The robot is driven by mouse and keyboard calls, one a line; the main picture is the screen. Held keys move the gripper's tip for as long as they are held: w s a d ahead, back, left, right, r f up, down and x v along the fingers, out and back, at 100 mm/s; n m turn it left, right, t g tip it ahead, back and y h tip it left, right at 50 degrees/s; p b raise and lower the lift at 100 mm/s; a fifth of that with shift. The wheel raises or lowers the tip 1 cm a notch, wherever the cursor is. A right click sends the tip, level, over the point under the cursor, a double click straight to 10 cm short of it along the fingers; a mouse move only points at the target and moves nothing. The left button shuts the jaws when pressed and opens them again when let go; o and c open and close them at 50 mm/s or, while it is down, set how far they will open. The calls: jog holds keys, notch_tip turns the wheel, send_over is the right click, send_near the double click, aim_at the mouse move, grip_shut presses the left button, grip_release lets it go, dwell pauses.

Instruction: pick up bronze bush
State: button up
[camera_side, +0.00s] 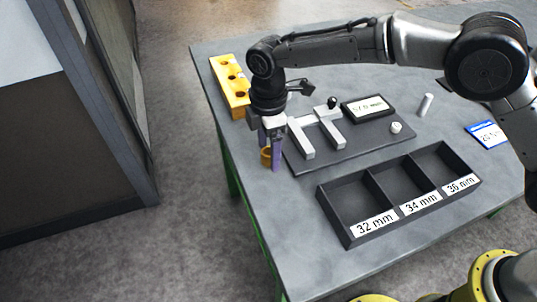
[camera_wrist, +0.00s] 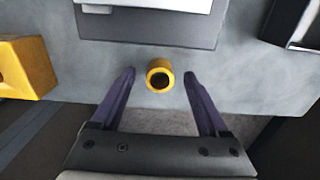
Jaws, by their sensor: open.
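The bronze bush (camera_side: 266,155) is a short yellow-gold ring standing near the left edge of the grey table. In the wrist view the bush (camera_wrist: 160,75) shows its open bore, with table visible around it. My gripper (camera_side: 270,155) points down at the bush, and its purple fingers partly hide it in the side view. In the wrist view my gripper (camera_wrist: 158,78) is open, with one finger to each side of the bush and a gap on both sides. I cannot tell the exact height of the fingertips over the table.
A yellow block with holes (camera_side: 231,86) stands at the table's back left. A dark gauge plate (camera_side: 350,145) with grey jaws and a display (camera_side: 368,108) lies right of the bush. A black three-compartment tray (camera_side: 325,205) is at the front. A small grey pin (camera_side: 425,104) stands behind.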

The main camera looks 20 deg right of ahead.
jog(key=shift+f, duration=0.55)
grip_shut()
jog(key=shift+r, duration=0.1)
